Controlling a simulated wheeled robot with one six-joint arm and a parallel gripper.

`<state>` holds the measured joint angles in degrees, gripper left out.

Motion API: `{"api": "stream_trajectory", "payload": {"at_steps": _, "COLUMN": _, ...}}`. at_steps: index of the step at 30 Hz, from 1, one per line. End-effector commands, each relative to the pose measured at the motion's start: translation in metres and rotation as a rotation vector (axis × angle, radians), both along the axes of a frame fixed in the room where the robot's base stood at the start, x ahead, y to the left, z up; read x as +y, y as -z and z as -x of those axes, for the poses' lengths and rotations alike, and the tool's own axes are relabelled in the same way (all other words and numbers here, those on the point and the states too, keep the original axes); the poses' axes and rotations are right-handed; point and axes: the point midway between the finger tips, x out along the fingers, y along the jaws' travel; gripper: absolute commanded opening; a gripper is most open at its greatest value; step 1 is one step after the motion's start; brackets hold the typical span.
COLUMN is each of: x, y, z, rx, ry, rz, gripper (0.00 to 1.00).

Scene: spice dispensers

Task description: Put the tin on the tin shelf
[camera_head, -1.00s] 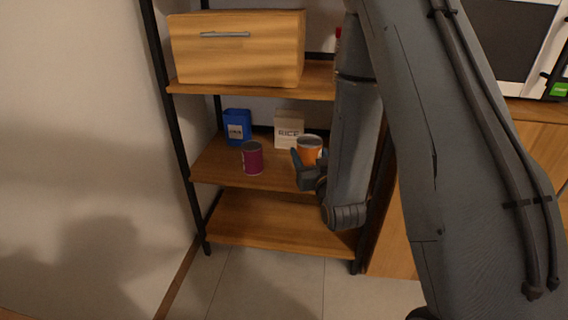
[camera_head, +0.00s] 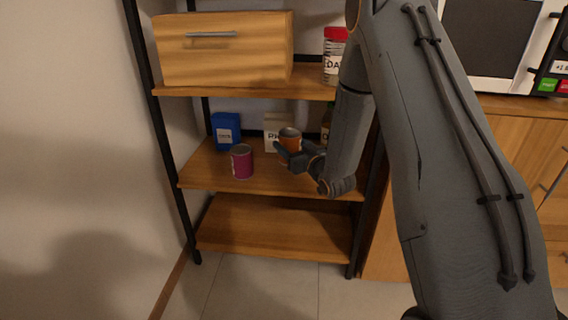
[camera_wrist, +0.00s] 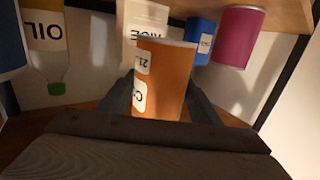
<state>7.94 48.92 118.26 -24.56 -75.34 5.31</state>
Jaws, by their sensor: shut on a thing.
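An orange tin (camera_head: 290,139) with a metal rim is in my gripper (camera_head: 284,156) over the middle shelf (camera_head: 262,178) of the rack. In the wrist view the tin (camera_wrist: 166,82) sits between the two fingers of my gripper (camera_wrist: 160,100), upside down in the picture, with a white label. A magenta tin (camera_head: 241,162) stands on the middle shelf to the left; it also shows in the wrist view (camera_wrist: 237,38). Whether the orange tin touches the shelf I cannot tell.
A blue box (camera_head: 226,130) and a white rice box (camera_head: 277,128) stand behind on the middle shelf. An oil bottle (camera_wrist: 45,45) is beside them. A wooden drawer box (camera_head: 225,50) and a red-lidded jar (camera_head: 334,58) are on the shelf above. The bottom shelf (camera_head: 270,228) is bare.

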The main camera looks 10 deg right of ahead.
Motion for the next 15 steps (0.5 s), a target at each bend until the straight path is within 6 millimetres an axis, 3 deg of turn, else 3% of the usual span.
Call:
{"api": "stream_trajectory", "payload": {"at_steps": 3, "x": 0.000, "y": 0.022, "z": -0.001, "rx": -0.001, "ry": 0.001, "rz": 0.000, "gripper": 0.16}}
{"api": "stream_trajectory", "payload": {"at_steps": 11, "x": 0.000, "y": 0.039, "z": -0.001, "rx": -0.004, "ry": 0.001, "rz": -0.001, "gripper": 0.16}}
{"api": "stream_trajectory", "payload": {"at_steps": 15, "x": 0.000, "y": 0.059, "z": -0.001, "rx": -0.001, "ry": 0.001, "rz": -0.001, "gripper": 0.16}}
